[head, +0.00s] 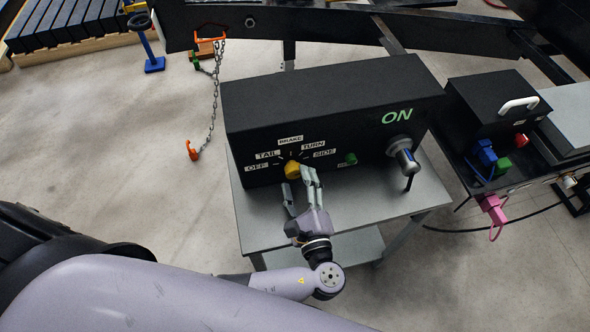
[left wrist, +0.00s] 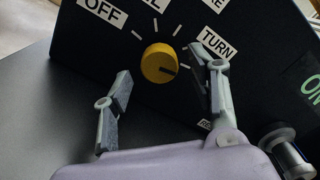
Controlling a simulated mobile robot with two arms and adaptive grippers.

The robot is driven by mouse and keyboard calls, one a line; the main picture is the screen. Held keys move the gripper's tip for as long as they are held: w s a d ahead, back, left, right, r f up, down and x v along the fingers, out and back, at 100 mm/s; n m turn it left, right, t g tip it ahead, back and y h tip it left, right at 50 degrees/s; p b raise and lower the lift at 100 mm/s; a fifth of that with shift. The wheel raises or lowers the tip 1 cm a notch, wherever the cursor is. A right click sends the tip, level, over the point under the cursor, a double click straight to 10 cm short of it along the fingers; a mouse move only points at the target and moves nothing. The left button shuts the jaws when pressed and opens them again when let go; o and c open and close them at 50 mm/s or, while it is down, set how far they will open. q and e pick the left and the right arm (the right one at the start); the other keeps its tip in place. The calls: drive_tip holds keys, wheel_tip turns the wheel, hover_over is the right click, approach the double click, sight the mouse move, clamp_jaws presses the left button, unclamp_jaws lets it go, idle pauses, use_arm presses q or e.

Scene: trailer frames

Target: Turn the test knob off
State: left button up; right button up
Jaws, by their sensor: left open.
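The test knob (head: 292,169) is a round yellow knob on the front of a black box (head: 330,105). Labels OFF (head: 257,167), TAIL, BRAKE, TURN and SIDE are arranged around it. In the left wrist view the knob (left wrist: 160,63) shows a dark pointer line toward the right-hand tick, away from OFF (left wrist: 103,11). My left gripper (head: 297,181) is open and empty just in front of the knob. Its fingers are spread, one to the left and one to the right of the knob, with visible gaps. My right gripper is not in view.
The box stands on a grey metal table (head: 380,203). A small green part (head: 351,158) and a silver switch (head: 402,155) under a green ON sign are right of the knob. A second black box (head: 497,105) with coloured plugs stands further right. A chain (head: 214,95) hangs at left.

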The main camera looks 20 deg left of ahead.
sight(295, 176)
use_arm(q)
drive_tip(key=shift+x, duration=1.15)
drive_tip(key=shift+w+a, duration=0.25)
drive_tip(key=shift+w, duration=0.05)
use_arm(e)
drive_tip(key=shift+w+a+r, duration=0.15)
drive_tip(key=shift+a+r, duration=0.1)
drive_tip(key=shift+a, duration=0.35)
use_arm(q)
drive_tip(key=c, duration=1.2)
drive_tip(key=shift+o, duration=0.2)
drive_tip(key=shift+f, duration=0.1)
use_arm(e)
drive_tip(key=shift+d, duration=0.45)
